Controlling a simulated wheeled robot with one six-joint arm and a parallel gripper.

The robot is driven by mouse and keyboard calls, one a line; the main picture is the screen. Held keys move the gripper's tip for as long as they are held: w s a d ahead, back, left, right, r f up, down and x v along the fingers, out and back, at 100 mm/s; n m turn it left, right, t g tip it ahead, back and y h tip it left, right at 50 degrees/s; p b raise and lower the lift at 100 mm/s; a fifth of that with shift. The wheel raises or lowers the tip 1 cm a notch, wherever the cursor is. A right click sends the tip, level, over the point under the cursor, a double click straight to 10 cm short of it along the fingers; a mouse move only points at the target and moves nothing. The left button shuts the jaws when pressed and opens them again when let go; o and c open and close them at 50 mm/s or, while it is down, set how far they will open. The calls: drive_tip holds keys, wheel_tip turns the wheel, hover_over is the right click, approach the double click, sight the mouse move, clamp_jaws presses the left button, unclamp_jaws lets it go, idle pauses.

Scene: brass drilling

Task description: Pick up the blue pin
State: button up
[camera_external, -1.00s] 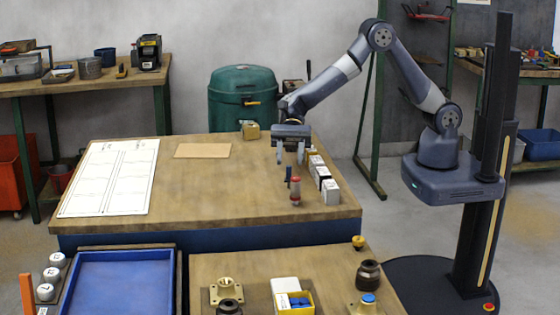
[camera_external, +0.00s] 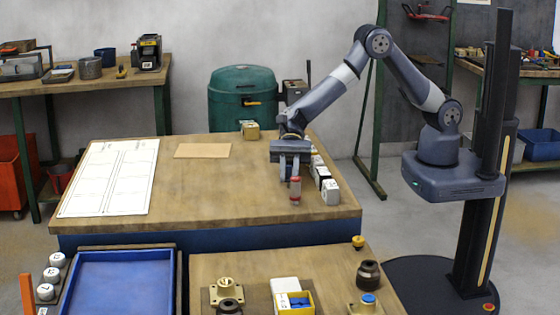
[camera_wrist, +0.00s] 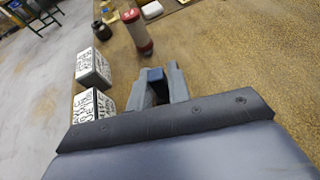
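The blue pin (camera_wrist: 155,75) shows in the wrist view as a small dark-blue top between my two fingers. My gripper (camera_wrist: 157,80) points down around it, one finger on each side, with a gap between the fingers. Whether either finger touches the pin is not clear. In the external view my gripper (camera_external: 293,172) is low over the right part of the wooden table (camera_external: 220,195), fingers apart, and hides most or all of the pin.
White-and-black blocks (camera_external: 330,191) stand in a row close on the right. A paper sheet (camera_external: 110,177) lies at left. The table's middle is clear.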

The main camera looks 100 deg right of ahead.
clamp_jaws()
